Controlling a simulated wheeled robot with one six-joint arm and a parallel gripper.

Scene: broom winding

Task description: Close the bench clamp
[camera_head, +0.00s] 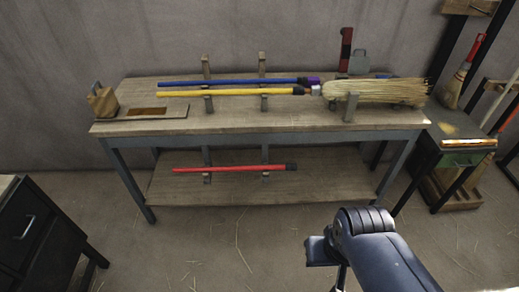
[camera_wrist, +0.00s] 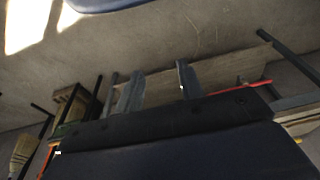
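A wooden workbench (camera_head: 225,122) stands against the wall. A broom with a yellow handle (camera_head: 240,92) lies along its top, its straw head (camera_head: 375,91) at the right end. An upright red bar (camera_head: 346,48) and a grey piece (camera_head: 358,63) stand behind the straw head; they may belong to the bench clamp, but I cannot tell its state. A short wooden post (camera_head: 350,107) stands in front of the straw. My gripper (camera_wrist: 158,86) shows two separated fingers in the wrist view, with nothing visible between them. My arm is in front of the bench, apart from it.
A blue handle (camera_head: 230,81) lies behind the yellow one. A red handle (camera_head: 230,168) rests on the lower shelf. A wooden block (camera_head: 102,102) sits at the bench's left end. A dark cabinet (camera_head: 40,235) stands front left, and a side table (camera_head: 455,140) right. Straw-littered floor lies between.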

